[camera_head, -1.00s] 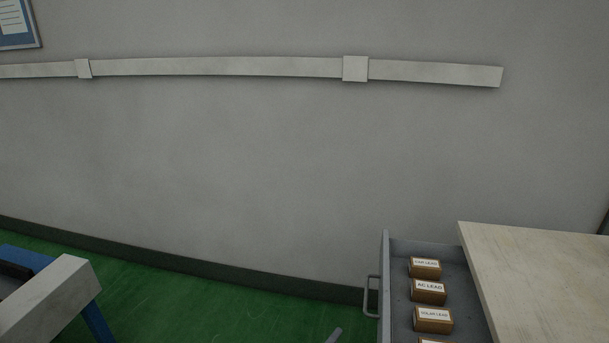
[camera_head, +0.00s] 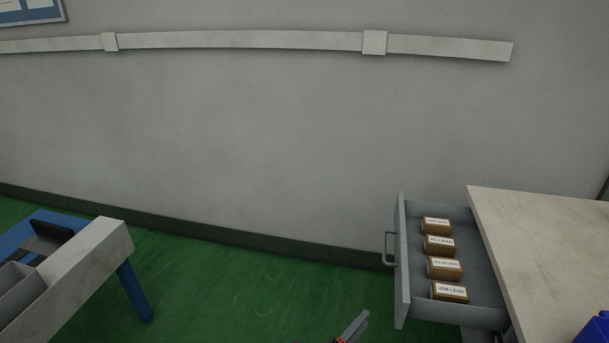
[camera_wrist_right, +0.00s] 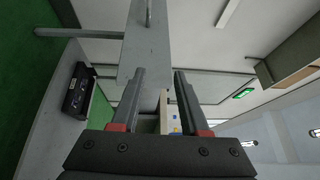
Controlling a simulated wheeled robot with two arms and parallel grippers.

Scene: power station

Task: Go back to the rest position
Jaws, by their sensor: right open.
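My right gripper (camera_head: 354,328) shows only in part at the bottom edge of the head view, left of the open drawer (camera_head: 402,300) and apart from it. In the right wrist view the same gripper (camera_wrist_right: 158,78) has its two fingers spread, with nothing held between them. A grey panel with a handle (camera_wrist_right: 149,14) lies beyond the fingers there. My left gripper is in neither view.
The drawer, with its handle (camera_head: 387,250), juts out left of a pale worktop (camera_head: 545,235). It holds several labelled boxes, one a USB lead box (camera_head: 450,292). A blue-legged bench (camera_head: 135,290) stands at left. Green floor (camera_head: 240,285) lies between.

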